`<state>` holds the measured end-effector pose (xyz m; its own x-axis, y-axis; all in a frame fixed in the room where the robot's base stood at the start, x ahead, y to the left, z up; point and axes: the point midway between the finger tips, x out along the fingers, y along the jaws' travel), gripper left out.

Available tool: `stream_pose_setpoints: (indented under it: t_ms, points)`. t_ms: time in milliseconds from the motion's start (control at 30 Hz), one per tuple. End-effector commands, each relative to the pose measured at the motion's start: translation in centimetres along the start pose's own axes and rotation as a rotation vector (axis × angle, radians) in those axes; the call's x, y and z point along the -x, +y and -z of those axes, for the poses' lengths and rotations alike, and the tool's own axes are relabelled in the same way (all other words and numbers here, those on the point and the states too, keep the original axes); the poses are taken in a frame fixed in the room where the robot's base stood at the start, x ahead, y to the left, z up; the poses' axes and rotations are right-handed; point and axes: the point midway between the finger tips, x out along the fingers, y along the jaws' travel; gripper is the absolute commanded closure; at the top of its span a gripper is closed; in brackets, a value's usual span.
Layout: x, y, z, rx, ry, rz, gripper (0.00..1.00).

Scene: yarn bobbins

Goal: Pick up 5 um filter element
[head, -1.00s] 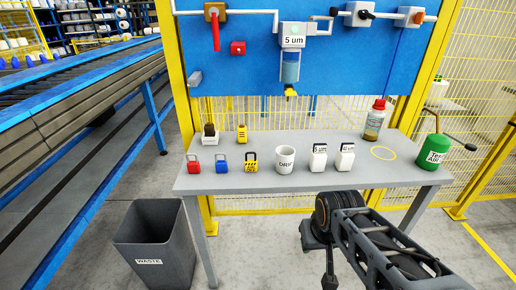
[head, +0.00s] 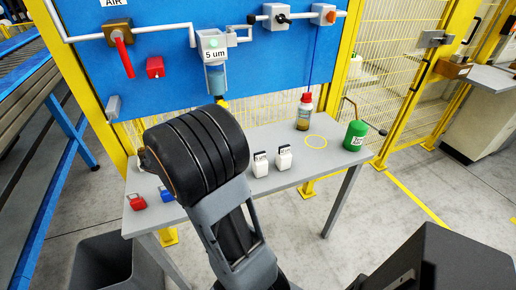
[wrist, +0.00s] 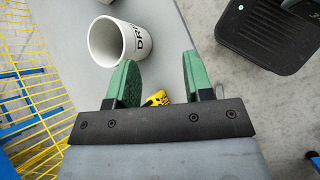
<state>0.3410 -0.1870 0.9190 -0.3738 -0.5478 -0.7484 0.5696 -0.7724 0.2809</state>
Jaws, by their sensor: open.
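Two white filter elements stand upright side by side on the grey table in the head view, a left one (head: 261,165) and a right one (head: 284,158). Their dark-topped labels are too small to read now, so I cannot tell which is 5 um. My gripper (wrist: 158,65) is open and empty in the wrist view, its two green fingers apart. Neither filter element shows in that view. A white mug (wrist: 106,44) stands beside the left finger, and a yellow padlock (wrist: 158,98) shows between the fingers, farther off. My arm hides the gripper in the head view.
A 5 um filter housing (head: 213,45) hangs on the blue panel. A yellow ring marks bare tabletop.

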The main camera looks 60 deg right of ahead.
Motion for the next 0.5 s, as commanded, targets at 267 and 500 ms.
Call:
stream_pose_setpoints:
  t_ms: [267, 500]
  points:
    - [-1.3, 7.8, -4.0, 0.317, -0.352, -0.06, 0.53]
    - [-3.9, 10.0, -5.5, 0.407, -0.453, -0.065, 0.53]
